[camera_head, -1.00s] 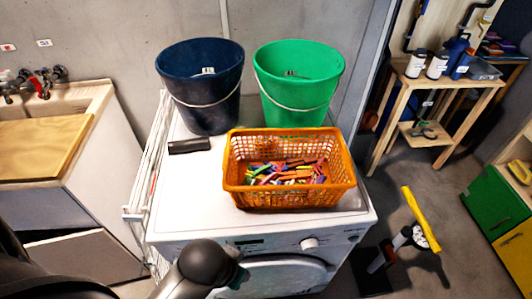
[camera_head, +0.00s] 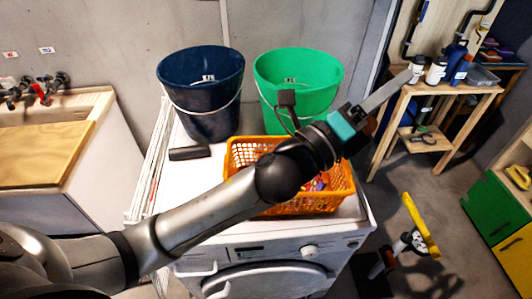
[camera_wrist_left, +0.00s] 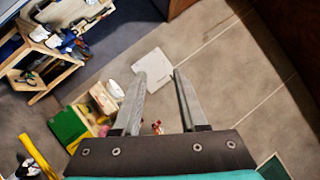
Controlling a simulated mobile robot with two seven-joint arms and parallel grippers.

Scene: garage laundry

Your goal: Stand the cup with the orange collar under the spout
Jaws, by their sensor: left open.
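Two pale cups with dark tops, one (camera_head: 417,72) left of the other (camera_head: 437,72), stand on the small wooden bench (camera_head: 450,89) at right. I cannot make out an orange collar on either. A dark blue container (camera_head: 459,62) with a pale label stands beside them; no spout is clear on it. My left gripper (camera_head: 408,76) is stretched over the basket towards the bench, and its finger overlaps the bench's left edge in the picture. In the left wrist view its two fingers (camera_wrist_left: 163,80) are apart with nothing between them. My right gripper is out of view.
An orange basket (camera_head: 240,154) of pegs sits on the white washing machine (camera_head: 185,190), under my left arm. A blue bucket (camera_head: 200,100) and a green bucket (camera_head: 310,70) stand behind it. Red-handled taps (camera_head: 40,90) are at far left. A yellow-handled tool (camera_head: 420,225) stands on the floor.

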